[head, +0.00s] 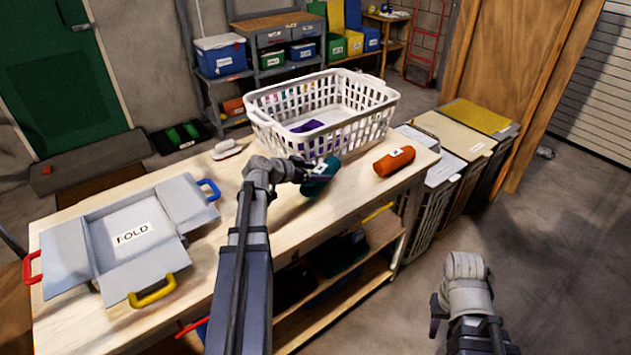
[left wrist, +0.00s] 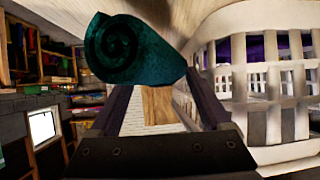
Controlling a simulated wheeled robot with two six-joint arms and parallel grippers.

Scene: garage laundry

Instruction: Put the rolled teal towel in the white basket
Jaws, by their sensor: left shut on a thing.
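The rolled teal towel (head: 321,178) is near the front of the white basket in the head view. In the left wrist view the towel (left wrist: 132,50) shows its spiral end between the fingers. My left gripper (head: 303,172) is shut on it. The white basket (head: 375,128) stands upright on the wooden table, just behind the towel, with something purple inside. The basket wall (left wrist: 285,85) is close on the right in the left wrist view. My right gripper (head: 437,325) is low at the bottom right of the head view, and its fingers are too unclear to judge.
A rolled orange towel (head: 394,161) lies on the table (head: 285,222) right of the teal one. A grey folding board (head: 88,240) lies at the left. A white brush-like item (head: 227,149) lies left of the basket. Lidded hampers (head: 455,135) stand beyond the table's right end.

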